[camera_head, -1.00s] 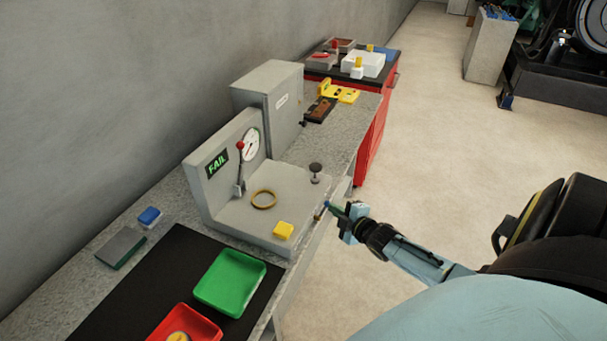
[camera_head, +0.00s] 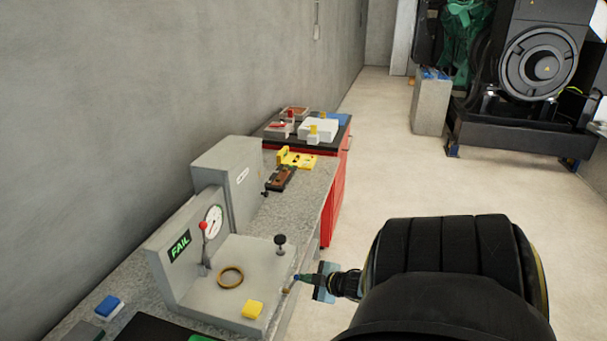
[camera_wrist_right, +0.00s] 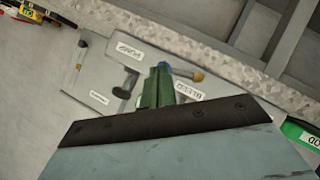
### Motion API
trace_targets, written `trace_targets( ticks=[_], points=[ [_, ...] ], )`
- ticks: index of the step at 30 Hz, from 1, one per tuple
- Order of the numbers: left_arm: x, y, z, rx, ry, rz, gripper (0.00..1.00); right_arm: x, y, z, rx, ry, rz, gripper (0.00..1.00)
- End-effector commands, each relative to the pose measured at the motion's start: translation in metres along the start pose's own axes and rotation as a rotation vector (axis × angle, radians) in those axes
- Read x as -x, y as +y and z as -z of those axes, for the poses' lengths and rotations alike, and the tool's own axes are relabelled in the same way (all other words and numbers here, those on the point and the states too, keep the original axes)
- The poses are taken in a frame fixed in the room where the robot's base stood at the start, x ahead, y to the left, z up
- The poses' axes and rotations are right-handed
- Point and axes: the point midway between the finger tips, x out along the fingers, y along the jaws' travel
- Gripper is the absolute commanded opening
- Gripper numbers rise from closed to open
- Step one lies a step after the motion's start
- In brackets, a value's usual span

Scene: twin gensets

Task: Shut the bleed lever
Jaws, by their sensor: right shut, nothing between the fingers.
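The bleed lever (camera_head: 290,287) shows as a small brass-tipped piece at the front edge of the grey test stand (camera_head: 205,296). In the right wrist view its brass end (camera_wrist_right: 197,76) sits beside an upside-down label that appears to read BLEED (camera_wrist_right: 189,91). My left gripper is not in view.
A grey cabinet (camera_head: 225,170) stands behind. Floor to the right is open.

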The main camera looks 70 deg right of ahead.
Motion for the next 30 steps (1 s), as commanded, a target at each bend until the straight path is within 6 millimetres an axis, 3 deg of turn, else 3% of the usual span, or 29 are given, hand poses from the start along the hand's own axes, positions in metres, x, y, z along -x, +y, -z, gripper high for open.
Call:
trace_targets(
  ticks=[23,30],
  points=[
    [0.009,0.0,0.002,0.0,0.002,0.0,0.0,0.003,-0.015,0.006,0.001,0.001,0.001,0.0],
    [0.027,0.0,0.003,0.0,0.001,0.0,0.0,0.016,-0.012,0.015,0.005,0.005,0.007,0.0]
  ],
)
